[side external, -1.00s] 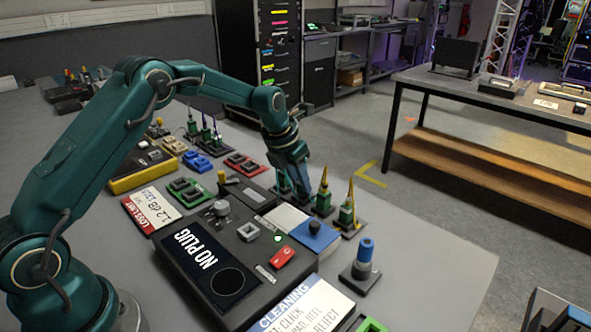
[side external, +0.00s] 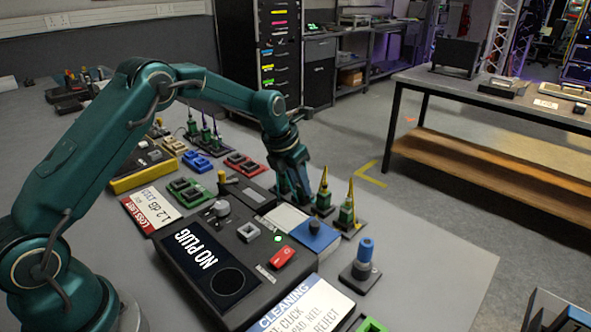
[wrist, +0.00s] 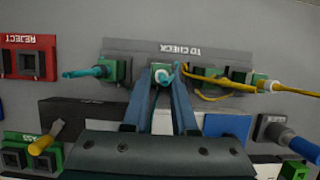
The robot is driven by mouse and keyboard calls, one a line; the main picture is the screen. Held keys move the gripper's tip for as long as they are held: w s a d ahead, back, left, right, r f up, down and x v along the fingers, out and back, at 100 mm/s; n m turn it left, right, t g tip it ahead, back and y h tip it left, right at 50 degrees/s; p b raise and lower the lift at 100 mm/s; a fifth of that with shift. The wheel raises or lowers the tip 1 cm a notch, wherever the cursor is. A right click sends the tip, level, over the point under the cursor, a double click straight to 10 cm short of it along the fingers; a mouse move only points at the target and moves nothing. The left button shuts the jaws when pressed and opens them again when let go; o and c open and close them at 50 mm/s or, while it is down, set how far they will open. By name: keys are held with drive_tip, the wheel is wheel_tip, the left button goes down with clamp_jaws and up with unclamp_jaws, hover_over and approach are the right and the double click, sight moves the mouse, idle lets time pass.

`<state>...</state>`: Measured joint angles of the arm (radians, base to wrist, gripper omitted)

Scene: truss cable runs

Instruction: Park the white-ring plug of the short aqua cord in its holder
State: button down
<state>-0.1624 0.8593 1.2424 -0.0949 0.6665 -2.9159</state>
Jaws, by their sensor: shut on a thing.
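My gripper (wrist: 162,82) is shut on the white-ring plug (wrist: 162,71) of an aqua cord, with one finger on each side of it. A pale ring and an aqua cord end show between the fingertips. The plug is at the grey TO CHECK rack (wrist: 150,45), in line with its other plugs; whether it is seated in its holder cannot be told. The other aqua plug (wrist: 116,70) stands in a green holder just left of my gripper. In the side view my gripper (side external: 291,193) is low over the rack, and its fingers hide the held plug.
Two yellow-cord plugs (wrist: 236,77) stand close on the right, their cord looping near my right finger. A red REJECT holder (wrist: 30,60) lies left. A blue-topped cylinder (side external: 364,252) stands in front.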

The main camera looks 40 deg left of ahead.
idle(0.6)
drive_tip(key=c, duration=0.6)
unclamp_jaws()
drive_tip(key=shift+r, duration=2.45)
drive_tip(key=shift+r, duration=2)
drive_tip(key=shift+r, duration=0.1)
